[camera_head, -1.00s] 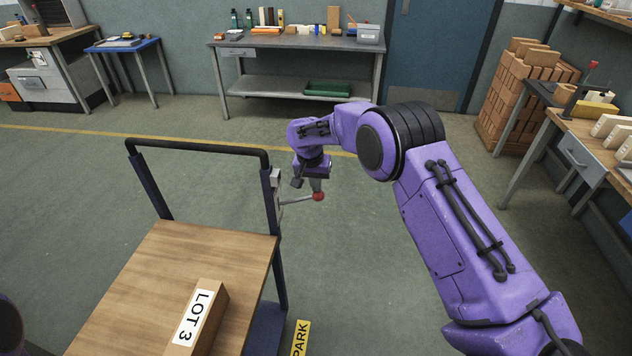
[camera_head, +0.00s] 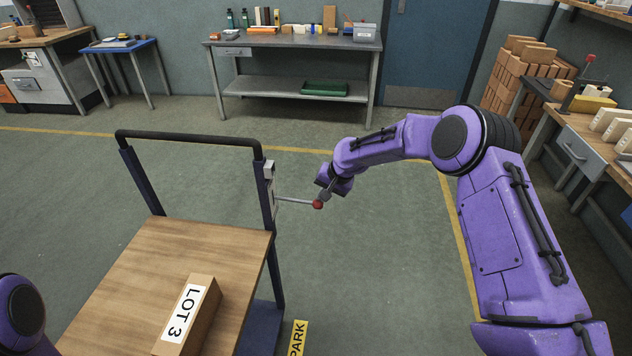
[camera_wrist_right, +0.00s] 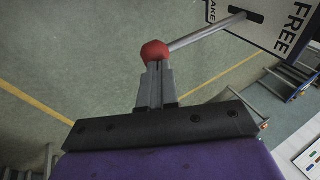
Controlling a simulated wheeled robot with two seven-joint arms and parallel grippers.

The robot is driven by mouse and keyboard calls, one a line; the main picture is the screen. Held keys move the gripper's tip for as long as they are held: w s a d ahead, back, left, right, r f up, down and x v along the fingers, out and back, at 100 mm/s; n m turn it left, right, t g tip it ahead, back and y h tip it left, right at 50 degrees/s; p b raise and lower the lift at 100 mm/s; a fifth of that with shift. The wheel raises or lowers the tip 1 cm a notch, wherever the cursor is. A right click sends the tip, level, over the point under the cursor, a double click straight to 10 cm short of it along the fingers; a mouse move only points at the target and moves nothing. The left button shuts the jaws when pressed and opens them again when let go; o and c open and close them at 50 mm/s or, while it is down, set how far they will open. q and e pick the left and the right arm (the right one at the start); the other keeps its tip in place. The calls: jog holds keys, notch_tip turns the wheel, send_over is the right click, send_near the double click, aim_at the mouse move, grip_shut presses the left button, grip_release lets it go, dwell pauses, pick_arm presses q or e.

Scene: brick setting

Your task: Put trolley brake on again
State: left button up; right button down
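The trolley (camera_head: 253,246) has a dark push bar and a wooden deck. Its brake lever (camera_head: 296,200) sticks out to the right from the upright, close to level, and ends in a red knob (camera_head: 317,204). My right gripper (camera_head: 325,195) is at the knob, coming from the right. In the right wrist view the knob (camera_wrist_right: 155,52) sits at the tips of my gripper fingers (camera_wrist_right: 155,75), which are close together behind it, not around it. Contact is hard to tell. The lever enters a plate (camera_wrist_right: 273,30) marked FREE. My left gripper is out of view.
A box labelled LOT 3 (camera_head: 204,303) lies on the deck. A yellow PARK sign (camera_head: 299,338) is low beside the trolley. Benches (camera_head: 290,42) line the back wall; a brick stack (camera_head: 508,75) and bench stand right. The floor around the lever is clear.

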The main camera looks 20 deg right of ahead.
pick_arm(q)
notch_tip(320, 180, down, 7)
jog(key=b, duration=0.6)
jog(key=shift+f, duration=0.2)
pick_arm(e)
notch_tip(320, 180, down, 6)
jog(key=t+y, duration=0.1)
jog(key=y, duration=0.1)
jog(key=shift+s+d+f+t+y, duration=0.2)
jog(key=shift+t+y, duration=0.1)
jog(key=shift+t, duration=0.1)
jog(key=shift+s+f, duration=0.1)
jog(key=shift+f, duration=0.05)
pick_arm(q)
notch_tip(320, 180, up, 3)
jog(key=p, duration=0.2)
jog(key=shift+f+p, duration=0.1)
jog(key=shift+p, duration=0.2)
pick_arm(e)
jog(key=w+d+v, duration=0.1)
jog(key=v, duration=1.3)
jog(key=shift+w+d, duration=0.2)
